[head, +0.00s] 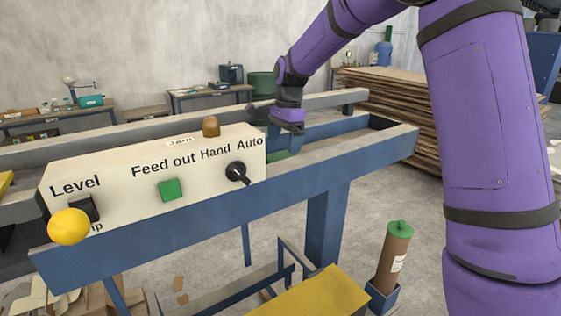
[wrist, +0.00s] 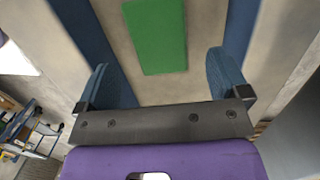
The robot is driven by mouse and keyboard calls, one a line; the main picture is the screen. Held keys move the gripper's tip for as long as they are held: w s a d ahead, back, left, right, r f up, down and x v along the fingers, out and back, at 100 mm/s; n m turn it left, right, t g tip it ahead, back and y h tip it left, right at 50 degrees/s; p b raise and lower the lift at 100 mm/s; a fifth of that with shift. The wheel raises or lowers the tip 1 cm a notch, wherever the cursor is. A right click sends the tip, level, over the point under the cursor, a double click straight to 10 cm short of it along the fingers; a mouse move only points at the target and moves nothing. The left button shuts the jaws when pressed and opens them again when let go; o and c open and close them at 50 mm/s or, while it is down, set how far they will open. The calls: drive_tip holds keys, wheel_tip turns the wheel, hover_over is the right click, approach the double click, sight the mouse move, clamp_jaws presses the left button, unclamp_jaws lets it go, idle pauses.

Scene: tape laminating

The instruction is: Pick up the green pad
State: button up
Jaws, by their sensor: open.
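The green pad (wrist: 157,38) is a flat rectangle in the upper middle of the wrist view, lying on a pale surface. In the head view a sliver of the green pad (head: 279,156) shows behind the panel's right end; the rest is hidden. My gripper (wrist: 161,75) is open, with one blue finger on each side and nothing between them. The pad is beyond the fingertips, roughly between them in the picture. In the head view my gripper (head: 286,143) points down over the blue frame, close to the pad.
A cream control panel (head: 120,190) with a yellow knob (head: 69,227), a green button (head: 170,190) and a black switch (head: 237,173) stands left of my gripper. A blue beam (head: 345,162) runs along the front. Stacked boards (head: 400,105) lie behind.

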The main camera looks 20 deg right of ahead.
sight(281, 155)
drive_tip(key=f, duration=0.2)
drive_tip(key=a+f, duration=0.1)
drive_tip(key=f, duration=0.1)
drive_tip(key=shift+s+f, duration=0.15)
drive_tip(key=shift+f, duration=0.25)
drive_tip(key=shift+c, duration=0.2)
drive_tip(key=c, duration=1)
